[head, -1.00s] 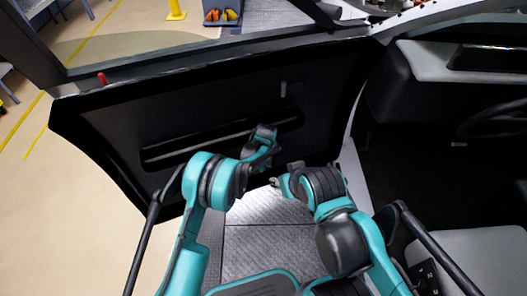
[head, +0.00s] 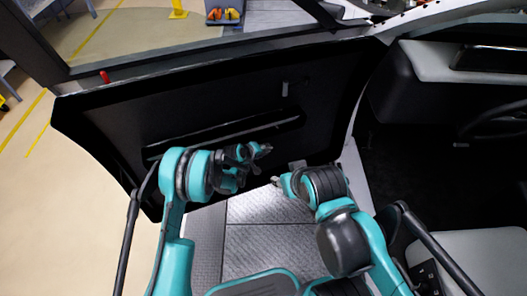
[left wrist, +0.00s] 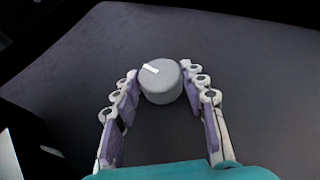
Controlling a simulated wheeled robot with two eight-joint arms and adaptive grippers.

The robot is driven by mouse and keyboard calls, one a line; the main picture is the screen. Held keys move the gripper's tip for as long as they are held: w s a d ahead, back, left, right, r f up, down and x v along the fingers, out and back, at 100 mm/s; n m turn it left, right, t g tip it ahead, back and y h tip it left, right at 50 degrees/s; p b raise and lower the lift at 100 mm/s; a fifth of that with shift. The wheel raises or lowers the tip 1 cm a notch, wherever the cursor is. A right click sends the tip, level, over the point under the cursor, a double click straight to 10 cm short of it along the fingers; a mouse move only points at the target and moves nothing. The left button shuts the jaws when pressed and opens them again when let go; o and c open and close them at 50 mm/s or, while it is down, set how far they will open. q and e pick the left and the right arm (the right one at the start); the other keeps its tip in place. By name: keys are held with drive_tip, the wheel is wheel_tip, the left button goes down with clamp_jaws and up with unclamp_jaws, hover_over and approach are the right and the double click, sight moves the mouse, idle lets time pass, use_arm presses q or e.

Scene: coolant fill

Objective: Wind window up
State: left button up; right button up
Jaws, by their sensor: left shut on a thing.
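In the left wrist view, a grey round knob (left wrist: 160,82) with a white mark on its face sits between the fingers of my left gripper (left wrist: 162,88). The fingers touch its sides and are shut on it. In the head view my left gripper (head: 262,151) is at the lower part of the dark door panel (head: 225,105), and the knob cannot be made out there. A faintly tinted window pane (head: 140,35) shows above the door's sill. My right gripper (head: 277,182) is low, near the door's bottom edge; its fingers are too small to read.
A long dark recess (head: 225,130) runs across the door panel, with a small grey handle (head: 285,89) above it. The seat (head: 480,255) and steering wheel (head: 495,120) are to the right. Metal flooring (head: 265,210) lies below.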

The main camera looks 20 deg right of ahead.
idle(0.4)
use_arm(q)
drive_tip(key=o, duration=1.2)
drive_tip(key=shift+c, duration=0.2)
drive_tip(key=v, duration=1.2)
drive_tip(key=shift+f, duration=0.15)
drive_tip(key=shift+a, duration=0.15)
